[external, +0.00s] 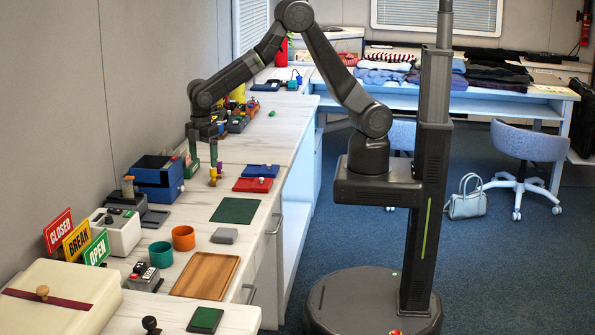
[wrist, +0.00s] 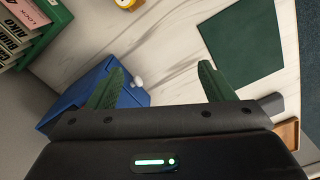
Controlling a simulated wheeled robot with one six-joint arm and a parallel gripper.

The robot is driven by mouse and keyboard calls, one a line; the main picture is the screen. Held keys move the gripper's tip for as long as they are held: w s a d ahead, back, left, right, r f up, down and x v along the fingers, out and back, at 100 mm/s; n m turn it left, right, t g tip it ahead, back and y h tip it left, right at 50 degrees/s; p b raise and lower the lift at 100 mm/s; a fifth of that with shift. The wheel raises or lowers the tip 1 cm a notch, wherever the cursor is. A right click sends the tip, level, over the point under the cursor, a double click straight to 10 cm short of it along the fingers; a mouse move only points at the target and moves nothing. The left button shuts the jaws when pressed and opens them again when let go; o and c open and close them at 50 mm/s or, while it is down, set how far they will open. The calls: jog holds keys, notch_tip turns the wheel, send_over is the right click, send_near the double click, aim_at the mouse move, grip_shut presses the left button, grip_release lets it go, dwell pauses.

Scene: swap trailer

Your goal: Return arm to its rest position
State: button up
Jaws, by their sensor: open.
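My gripper (external: 204,168) hangs at the end of my arm over the left counter, pointing down. It also shows in the wrist view (wrist: 158,88), with its two green fingers spread apart and nothing between them. In the external view a blue box (external: 160,178) stands just left of and nearer than the gripper. In the wrist view the blue box (wrist: 130,97) lies beside and partly behind the left finger, with a white knob on it.
A red pad (external: 252,185) and a green mat (external: 235,210) lie to the right. Orange (external: 183,238) and teal (external: 160,255) cups, a wooden tray (external: 206,275) and upright signs (external: 78,241) stand nearer.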

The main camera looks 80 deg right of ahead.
jog(key=d+m, duration=0.4)
jog(key=d, duration=1.7)
jog(key=s+d+m, duration=0.2)
jog(key=s+d, duration=0.2)
jog(key=d, duration=0.5)
jog(key=s+d+m, duration=0.2)
jog(key=s+d, duration=0.3)
jog(key=d, duration=0.4)
